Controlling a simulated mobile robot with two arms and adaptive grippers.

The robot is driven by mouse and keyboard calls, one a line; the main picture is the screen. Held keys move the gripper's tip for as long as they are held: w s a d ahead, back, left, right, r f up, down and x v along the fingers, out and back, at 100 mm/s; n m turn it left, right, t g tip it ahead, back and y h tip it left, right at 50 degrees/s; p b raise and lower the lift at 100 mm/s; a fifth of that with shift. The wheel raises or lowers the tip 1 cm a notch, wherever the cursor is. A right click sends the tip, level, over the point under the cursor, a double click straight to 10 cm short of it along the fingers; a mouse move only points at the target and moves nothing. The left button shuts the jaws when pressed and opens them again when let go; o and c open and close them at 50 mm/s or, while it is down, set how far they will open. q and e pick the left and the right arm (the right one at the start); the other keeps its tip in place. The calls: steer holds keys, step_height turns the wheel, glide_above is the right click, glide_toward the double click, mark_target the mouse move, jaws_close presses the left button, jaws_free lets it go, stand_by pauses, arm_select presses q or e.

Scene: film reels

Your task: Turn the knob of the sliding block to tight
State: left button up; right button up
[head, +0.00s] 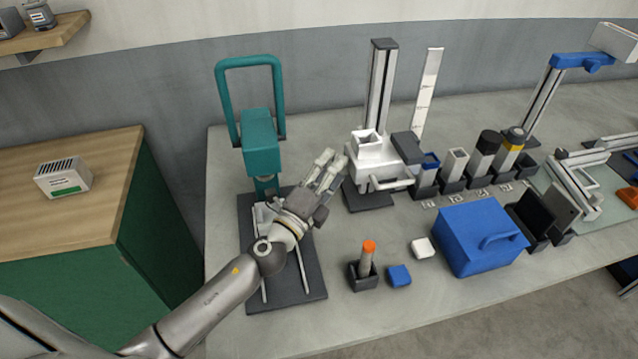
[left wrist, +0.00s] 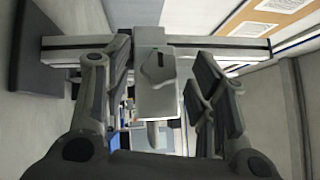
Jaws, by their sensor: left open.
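The white sliding block (head: 366,148) sits low on a metal upright (head: 381,85) on a dark base (head: 368,196). In the left wrist view, the block (left wrist: 170,103) fills the middle, with a grey pointed knob (left wrist: 154,68) on its near face. A small green mark shows beside the knob. My left gripper (head: 333,160) is just left of the block in the head view. In the left wrist view, its open fingers (left wrist: 153,75) stand either side of the block and knob, with gaps. I cannot tell whether they touch anything. My right gripper is not in view.
A teal press (head: 261,143) stands behind my left arm. Several holders, a blue box (head: 480,235), an orange-topped cylinder (head: 368,256) and a blue block (head: 399,276) lie to the right and front. The table's front strip is mostly clear.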

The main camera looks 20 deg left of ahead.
arm_select(q)
steer(key=v, duration=1.1)
steer(key=shift+s, duration=0.35)
